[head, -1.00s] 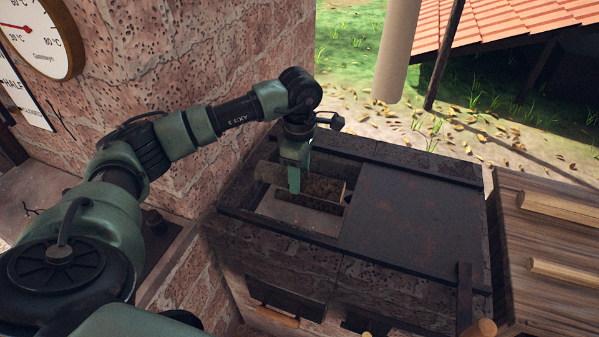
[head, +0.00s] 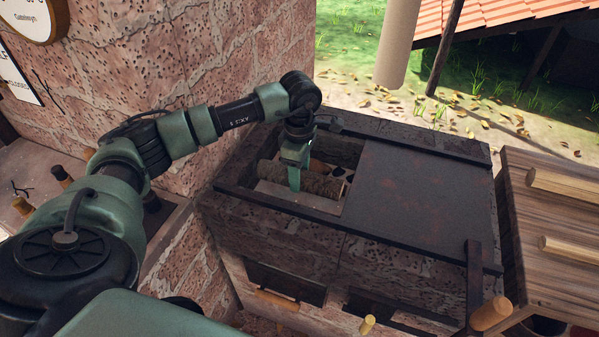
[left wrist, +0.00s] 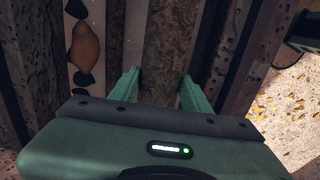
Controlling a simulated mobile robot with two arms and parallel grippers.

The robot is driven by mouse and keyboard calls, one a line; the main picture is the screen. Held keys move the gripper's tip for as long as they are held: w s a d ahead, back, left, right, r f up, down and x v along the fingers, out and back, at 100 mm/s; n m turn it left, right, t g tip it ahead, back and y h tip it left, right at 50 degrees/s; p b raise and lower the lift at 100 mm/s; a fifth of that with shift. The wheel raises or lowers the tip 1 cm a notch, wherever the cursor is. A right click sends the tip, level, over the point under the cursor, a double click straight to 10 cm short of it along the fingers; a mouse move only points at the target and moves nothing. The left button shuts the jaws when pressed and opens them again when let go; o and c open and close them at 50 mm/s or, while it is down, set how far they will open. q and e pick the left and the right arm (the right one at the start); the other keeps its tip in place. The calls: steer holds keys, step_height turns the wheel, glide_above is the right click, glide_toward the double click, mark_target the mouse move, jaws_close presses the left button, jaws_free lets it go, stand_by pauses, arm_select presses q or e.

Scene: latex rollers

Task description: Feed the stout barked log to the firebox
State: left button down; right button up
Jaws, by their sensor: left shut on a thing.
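The stout barked log (head: 323,185) is brown and rough. It lies roughly level inside the open left part of the brick firebox (head: 290,236), at or just below the rim. My left gripper (head: 294,182) reaches down into the opening and is shut on the log. In the left wrist view the log (left wrist: 171,40) runs between the two green fingers (left wrist: 161,80). Whether the log touches the firebox floor cannot be told. My right gripper is not in view.
A dark rusty metal lid (head: 415,200) covers the right part of the firebox top. A wooden bench (head: 545,215) with pale rods stands at the right. A brick wall (head: 190,60) rises behind my left arm. A pale hanging cylinder (head: 397,45) is above the back.

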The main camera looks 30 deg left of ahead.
arm_select(q)
steer(key=c, duration=0.6)
jaws_free()
steer(key=shift+r, duration=0.1)
step_height(320, 180, up, 8)
steer(key=p, duration=0.5)
steer(key=shift+f, duration=0.2)
